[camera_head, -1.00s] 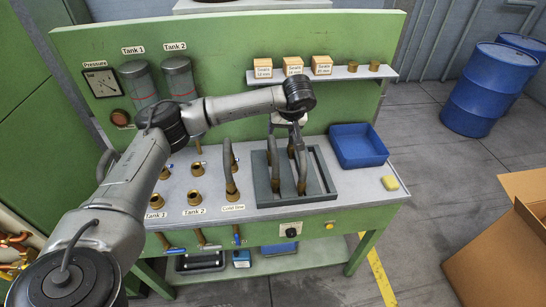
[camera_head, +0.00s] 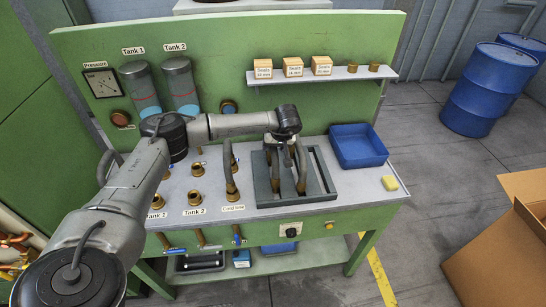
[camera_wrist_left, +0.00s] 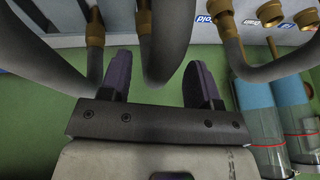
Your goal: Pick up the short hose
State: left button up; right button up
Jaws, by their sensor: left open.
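Two grey hoses with brass ends stand in the dark grey tray on the bench: one on the left (camera_head: 274,172) and one on the right (camera_head: 301,172). I cannot tell which is the short one. My left gripper (camera_head: 285,152) is over the tray at the tops of these hoses, partly hidden by its wrist. In the left wrist view the open fingers (camera_wrist_left: 158,82) have a grey hose (camera_wrist_left: 157,50) between them in the picture. I cannot tell whether they touch it. My right gripper is not in view.
Another grey hose (camera_head: 230,172) stands on brass fittings left of the tray (camera_head: 325,182). A blue bin (camera_head: 358,146) and a yellow sponge (camera_head: 390,183) are to the right. A shelf (camera_head: 335,75) with boxes is behind.

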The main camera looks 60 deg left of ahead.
pick_arm(q)
jog(key=shift+a+f, duration=0.3)
jog(key=shift+f, duration=0.3)
grip_shut()
dwell(0.3)
